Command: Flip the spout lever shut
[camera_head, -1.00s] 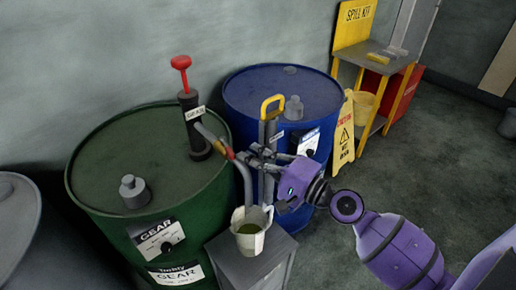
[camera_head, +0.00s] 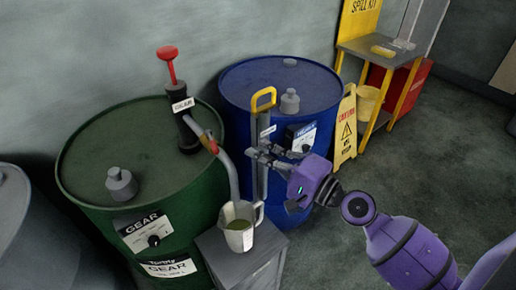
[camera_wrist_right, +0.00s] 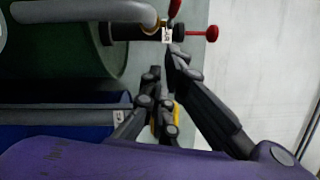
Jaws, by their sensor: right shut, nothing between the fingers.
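The red spout lever (camera_head: 213,144), with a yellow part beside it, sits on the grey curved spout (camera_head: 231,172) of the hand pump on the green drum. The lever also shows at the top of the right wrist view (camera_wrist_right: 175,8). I cannot tell whether it is fully shut. The spout's end points down at a white measuring jug (camera_head: 240,230) holding dark liquid. My right gripper (camera_head: 252,157) is shut and empty, to the right of the spout and apart from the lever. Its fingers (camera_wrist_right: 162,66) point toward the pump in the wrist view. My left gripper is not in view.
The jug stands on a grey stand (camera_head: 245,262) before the green drum (camera_head: 90,170). A blue drum (camera_head: 235,95) with a yellow-handled pump (camera_head: 263,99) stands close behind my gripper. A yellow caution sign (camera_head: 345,130) is further right. Open floor lies at the right.

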